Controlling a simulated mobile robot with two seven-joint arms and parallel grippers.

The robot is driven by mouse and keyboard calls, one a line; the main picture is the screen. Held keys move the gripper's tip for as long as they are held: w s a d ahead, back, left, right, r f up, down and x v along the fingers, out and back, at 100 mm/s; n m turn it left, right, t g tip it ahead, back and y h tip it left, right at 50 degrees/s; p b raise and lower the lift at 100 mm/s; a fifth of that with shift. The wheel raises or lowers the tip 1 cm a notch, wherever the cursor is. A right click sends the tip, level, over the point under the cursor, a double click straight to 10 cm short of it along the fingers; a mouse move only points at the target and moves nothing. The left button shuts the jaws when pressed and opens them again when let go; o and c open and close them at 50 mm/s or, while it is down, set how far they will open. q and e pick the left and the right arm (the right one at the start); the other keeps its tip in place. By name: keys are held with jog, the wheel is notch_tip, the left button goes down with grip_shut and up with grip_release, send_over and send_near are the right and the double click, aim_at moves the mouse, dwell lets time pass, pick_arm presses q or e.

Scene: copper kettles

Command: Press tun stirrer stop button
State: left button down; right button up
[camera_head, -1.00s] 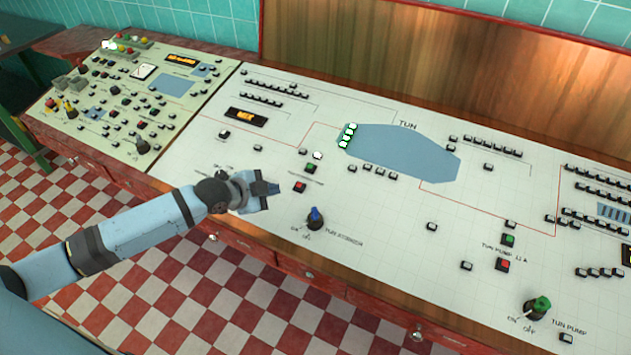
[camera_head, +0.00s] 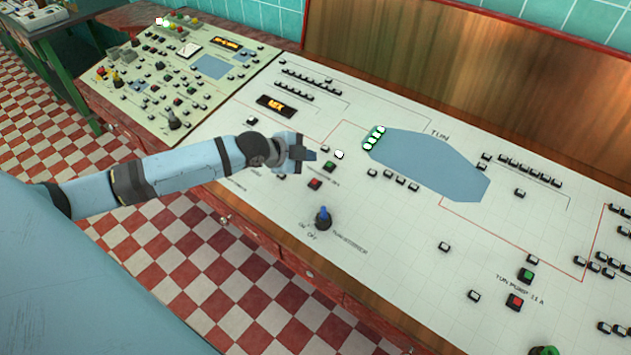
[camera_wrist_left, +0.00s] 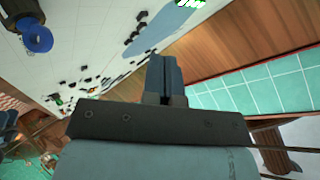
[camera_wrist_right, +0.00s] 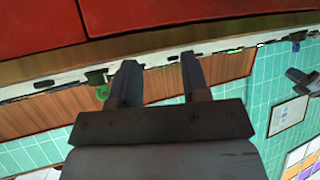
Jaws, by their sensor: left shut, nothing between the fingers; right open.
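A red button (camera_head: 315,183) and a green button (camera_head: 329,166) sit close together on the white panel (camera_head: 400,222). Just in front of them is a blue knob (camera_head: 322,218), with ON and OFF marks and a label that seems to read tun stirrer. The blue knob also shows in the left wrist view (camera_wrist_left: 36,38). My left gripper (camera_head: 308,155) is shut and empty. In the head view its tips appear just behind and left of the green button; I cannot tell their height. My right gripper (camera_wrist_right: 158,66) is open and empty, seen only in its wrist view.
Lit white buttons (camera_head: 374,138) edge the blue tun shape (camera_head: 430,165). Another green button (camera_head: 526,275) and red button (camera_head: 515,301) sit at the right, labelled tun pump. A cream panel (camera_head: 195,80) crowded with knobs stands at the left. A wooden backboard (camera_head: 430,60) rises behind.

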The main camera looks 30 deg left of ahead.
pick_arm(q)
jog(key=shift+f, duration=0.1)
jog(key=b, duration=0.7)
send_over(313, 185)
jog(key=f, duration=0.7)
jog(key=shift+s+f, duration=0.1)
jog(key=shift+s, duration=0.15)
jog(key=shift+w+f, duration=0.15)
jog(key=shift+f, duration=0.45)
jog(key=shift+f, duration=0.1)
dwell(0.4)
jog(key=shift+w+f, duration=0.1)
jog(key=shift+f, duration=0.25)
